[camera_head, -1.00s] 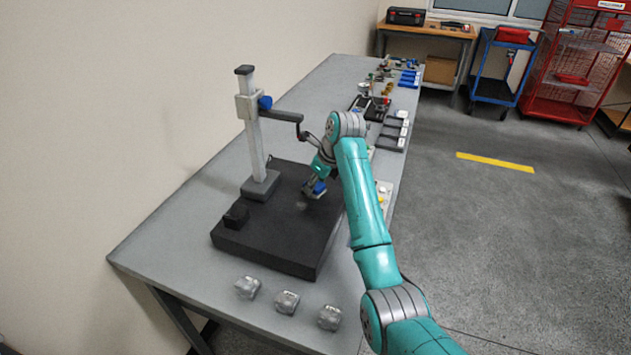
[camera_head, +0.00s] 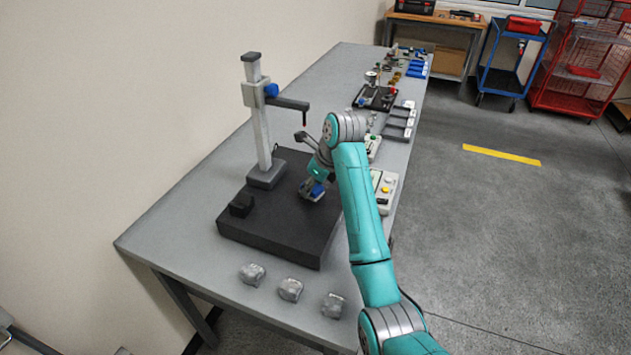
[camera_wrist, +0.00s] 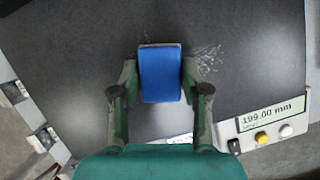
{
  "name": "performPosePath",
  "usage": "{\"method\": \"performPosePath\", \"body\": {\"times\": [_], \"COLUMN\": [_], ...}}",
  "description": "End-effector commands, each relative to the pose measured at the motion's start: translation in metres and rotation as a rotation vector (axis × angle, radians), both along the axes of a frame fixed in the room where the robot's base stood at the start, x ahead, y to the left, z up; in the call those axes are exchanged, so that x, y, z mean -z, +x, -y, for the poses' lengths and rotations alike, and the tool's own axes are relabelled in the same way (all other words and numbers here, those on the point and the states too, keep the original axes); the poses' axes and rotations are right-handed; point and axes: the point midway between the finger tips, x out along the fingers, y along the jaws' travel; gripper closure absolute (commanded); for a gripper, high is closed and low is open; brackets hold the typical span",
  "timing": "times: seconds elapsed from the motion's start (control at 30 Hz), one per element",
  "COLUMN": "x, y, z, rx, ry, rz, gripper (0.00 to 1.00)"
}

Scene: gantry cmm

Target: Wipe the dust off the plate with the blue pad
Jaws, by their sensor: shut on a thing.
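The blue pad (camera_wrist: 160,73) is held between the two fingers of my gripper (camera_wrist: 160,85) in the wrist view. In the head view the pad (camera_head: 318,190) and my gripper (camera_head: 311,188) are low over the right part of the black plate (camera_head: 270,232). I cannot tell whether the pad touches the plate. In the wrist view, pale dust specks (camera_wrist: 208,57) lie on the dark plate (camera_wrist: 75,50) just right of the pad. Any dust under the pad is hidden.
A grey column (camera_head: 262,125) with a side arm (camera_head: 285,102) stands at the plate's rear left. A small black block (camera_head: 241,204) sits on the plate's left. Three metal blocks (camera_head: 290,289) lie in front. A readout box (camera_wrist: 262,125) stands beside the plate.

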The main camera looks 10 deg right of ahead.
Motion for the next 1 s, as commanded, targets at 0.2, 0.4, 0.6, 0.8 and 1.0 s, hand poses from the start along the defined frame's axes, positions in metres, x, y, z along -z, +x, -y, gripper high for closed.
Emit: {"method": "performPosePath", "body": {"times": [0.2,0.4,0.6,0.8,1.0], "x": [0.0,0.002,0.003,0.002,0.001], "y": [-0.005,-0.018,-0.028,-0.03,-0.023], "z": [-0.004,-0.013,-0.021,-0.022,-0.016], "rx": [-0.001,0.0,0.0,0.001,0.002], "ry": [0.0,0.0,0.0,0.0,-0.001], "rz": [0.001,0.001,-0.001,-0.002,-0.002], "gripper": [0.94,0.94,0.94,0.94,0.94]}}
